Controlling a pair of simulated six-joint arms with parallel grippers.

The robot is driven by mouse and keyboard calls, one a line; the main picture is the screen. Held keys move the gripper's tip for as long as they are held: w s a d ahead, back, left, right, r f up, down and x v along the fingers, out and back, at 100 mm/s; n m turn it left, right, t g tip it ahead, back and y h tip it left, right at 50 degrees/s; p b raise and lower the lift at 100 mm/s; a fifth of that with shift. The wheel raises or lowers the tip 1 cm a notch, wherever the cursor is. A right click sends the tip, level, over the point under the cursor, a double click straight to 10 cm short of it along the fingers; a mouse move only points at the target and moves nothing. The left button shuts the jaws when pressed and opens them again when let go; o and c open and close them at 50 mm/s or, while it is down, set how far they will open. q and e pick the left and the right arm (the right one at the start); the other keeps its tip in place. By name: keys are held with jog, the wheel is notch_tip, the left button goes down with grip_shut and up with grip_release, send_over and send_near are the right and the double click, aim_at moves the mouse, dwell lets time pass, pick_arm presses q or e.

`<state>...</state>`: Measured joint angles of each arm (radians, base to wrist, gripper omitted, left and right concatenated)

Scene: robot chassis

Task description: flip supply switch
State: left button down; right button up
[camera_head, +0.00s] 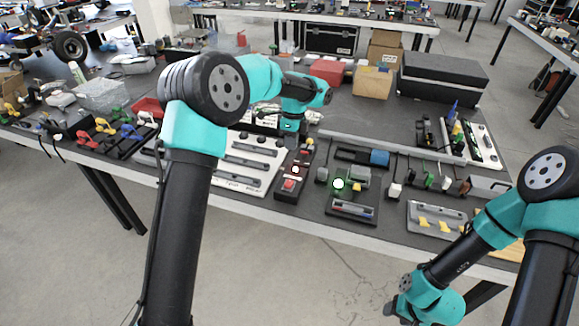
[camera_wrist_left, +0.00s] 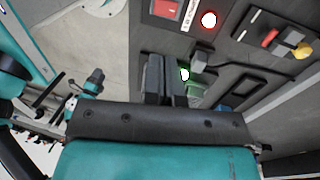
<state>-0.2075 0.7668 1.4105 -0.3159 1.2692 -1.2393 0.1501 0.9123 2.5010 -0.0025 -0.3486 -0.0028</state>
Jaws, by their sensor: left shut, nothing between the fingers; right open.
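A dark switch box (camera_head: 292,178) stands near the front edge of the table, with a red switch and a glowing lamp ringed in red. The red switch (camera_wrist_left: 165,8) and red-ringed lamp (camera_wrist_left: 208,20) show at the top of the left wrist view. A dark panel (camera_head: 350,210) to its right carries a glowing green-ringed lamp (camera_head: 338,184). In the left wrist view, my left gripper (camera_wrist_left: 162,62) is shut and empty, its fingers beside a green part (camera_wrist_left: 200,90) with a green-ringed lamp; contact cannot be told. I cannot tell which part is the supply switch.
A white panel with dark bars (camera_head: 250,160) lies left of the switch box. A grey plate with yellow parts (camera_head: 437,218) lies to the right. Boxes (camera_head: 372,82) and a black case (camera_head: 442,78) stand at the back.

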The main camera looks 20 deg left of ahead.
aim_at(289, 184)
pick_arm(q)
jog(key=x, duration=1.3)
jog(key=shift+s+f, duration=0.1)
jog(key=shift+f, duration=0.3)
jog(key=shift+d, duration=0.15)
